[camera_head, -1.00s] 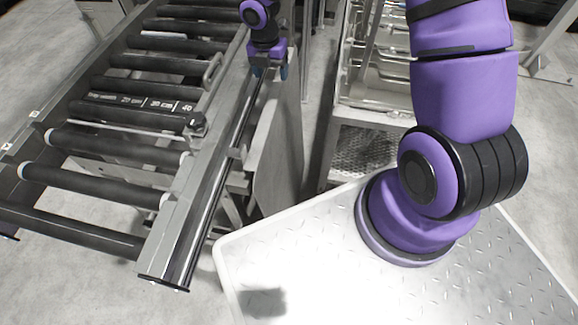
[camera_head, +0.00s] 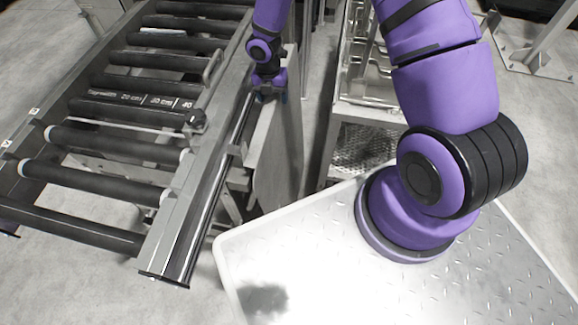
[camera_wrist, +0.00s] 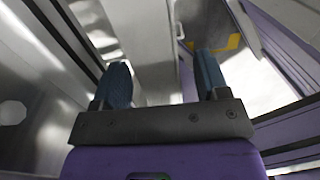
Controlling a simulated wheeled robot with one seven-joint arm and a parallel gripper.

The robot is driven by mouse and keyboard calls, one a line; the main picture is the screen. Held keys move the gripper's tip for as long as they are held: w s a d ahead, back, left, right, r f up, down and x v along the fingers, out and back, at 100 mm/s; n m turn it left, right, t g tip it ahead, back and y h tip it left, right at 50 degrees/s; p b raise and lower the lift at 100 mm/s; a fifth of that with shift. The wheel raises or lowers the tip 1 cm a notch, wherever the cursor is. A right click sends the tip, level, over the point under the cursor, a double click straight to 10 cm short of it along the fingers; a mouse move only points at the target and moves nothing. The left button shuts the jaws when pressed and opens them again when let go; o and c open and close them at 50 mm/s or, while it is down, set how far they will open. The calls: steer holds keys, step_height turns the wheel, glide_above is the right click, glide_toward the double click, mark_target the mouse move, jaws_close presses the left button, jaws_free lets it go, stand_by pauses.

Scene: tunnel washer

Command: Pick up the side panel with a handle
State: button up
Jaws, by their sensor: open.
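A flat grey panel (camera_head: 278,155) stands upright along the right side of the roller conveyor; it looks like the side panel. I cannot make out its handle clearly. My gripper (camera_head: 271,95) is at the panel's upper far end, pointing down, close to the conveyor's rail. In the wrist view my gripper (camera_wrist: 163,72) is open, its two blue fingers apart. A grey upright surface (camera_wrist: 145,45) shows between and beyond the fingers, probably the panel. I cannot tell whether the fingers touch it.
The roller conveyor (camera_head: 120,145) fills the left, with a metal side rail (camera_head: 192,222) close beside my gripper. A metal rack (camera_head: 365,135) stands right of the panel, with a narrow floor gap between them. Open concrete floor (camera_head: 70,265) lies at the lower left.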

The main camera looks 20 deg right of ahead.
step_height(320, 180, down, 2)
steer(key=shift+d+f, duration=0.1)
jaws_close()
stand_by(0.4)
